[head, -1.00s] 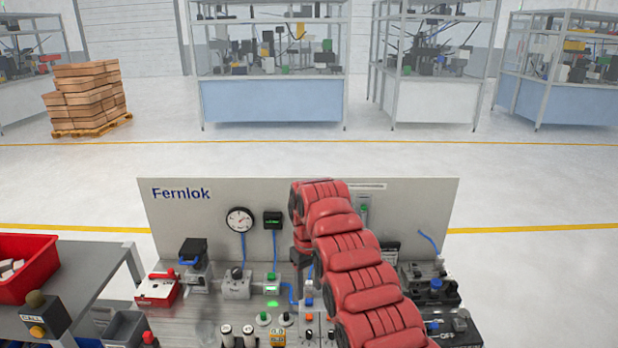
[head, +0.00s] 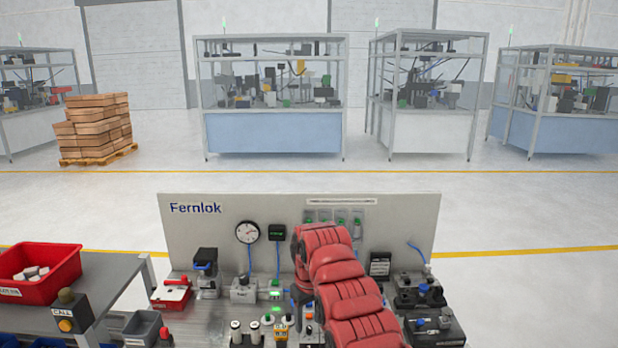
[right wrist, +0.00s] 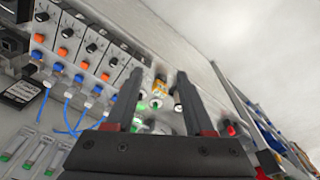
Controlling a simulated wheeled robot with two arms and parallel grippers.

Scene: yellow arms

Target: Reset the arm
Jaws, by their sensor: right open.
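My right arm (head: 340,272), in red segmented covers, comes in from the bottom right of the head view and reaches over the middle of the Fernlok bench (head: 205,322). Its far end bends down in front of the panel and hides most of the gripper there. In the right wrist view my right gripper (right wrist: 156,78) shows two dark fingers spread apart with nothing between them. Past the fingertips lie a small yellow device (right wrist: 160,86) and green-topped parts; I cannot tell the distance to them. My left gripper is not in view.
An upright panel (head: 185,235) with a round gauge (head: 247,232) backs the bench. Valve blocks with knobs (right wrist: 91,47) and blue tubes (right wrist: 72,105) lie left of the gripper. A red bin (head: 40,275) stands on a side table at left.

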